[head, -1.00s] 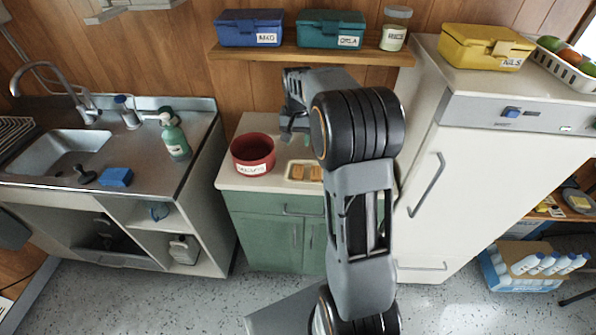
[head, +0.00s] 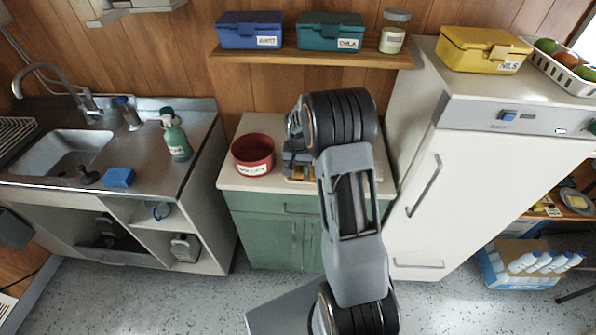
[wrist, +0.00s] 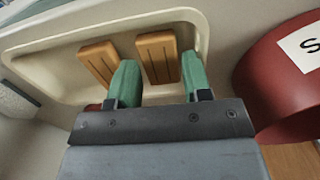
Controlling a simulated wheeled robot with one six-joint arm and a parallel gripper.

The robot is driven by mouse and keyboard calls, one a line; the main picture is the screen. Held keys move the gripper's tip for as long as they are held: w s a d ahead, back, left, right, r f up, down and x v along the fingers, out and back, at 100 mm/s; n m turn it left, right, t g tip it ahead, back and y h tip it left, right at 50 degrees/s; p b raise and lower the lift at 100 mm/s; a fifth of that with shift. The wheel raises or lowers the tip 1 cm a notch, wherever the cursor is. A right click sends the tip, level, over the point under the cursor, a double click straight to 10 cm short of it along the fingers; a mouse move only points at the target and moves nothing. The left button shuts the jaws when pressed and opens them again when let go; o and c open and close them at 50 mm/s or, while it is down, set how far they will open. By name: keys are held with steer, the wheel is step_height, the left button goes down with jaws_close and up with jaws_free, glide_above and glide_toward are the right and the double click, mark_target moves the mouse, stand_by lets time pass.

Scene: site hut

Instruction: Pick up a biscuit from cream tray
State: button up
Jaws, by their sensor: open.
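The cream tray (wrist: 60,52) lies on the counter; in the head view my arm hides most of it. Two brown oblong biscuits lie in it in the wrist view: one (wrist: 158,57) on the right and one (wrist: 98,60) on the left. My gripper (wrist: 161,80) is open, with green fingertips and nothing held. Its fingers point into the tray, with the right biscuit showing in the gap between them. The left finger overlaps the edge of the left biscuit in the picture. Contact cannot be told. In the head view my gripper (head: 298,165) is low over the tray.
A red bowl (head: 253,154) with a label stands close to the tray; it also shows in the wrist view (wrist: 270,75). A wall shelf (head: 310,55) with boxes and a jar (head: 393,32) is above. A tall white fridge (head: 440,170) stands right of the counter.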

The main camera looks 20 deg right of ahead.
steer(key=shift+f, duration=0.6)
steer(key=c, duration=0.6)
steer(key=shift+o, duration=0.2)
steer(key=shift+r, duration=0.1)
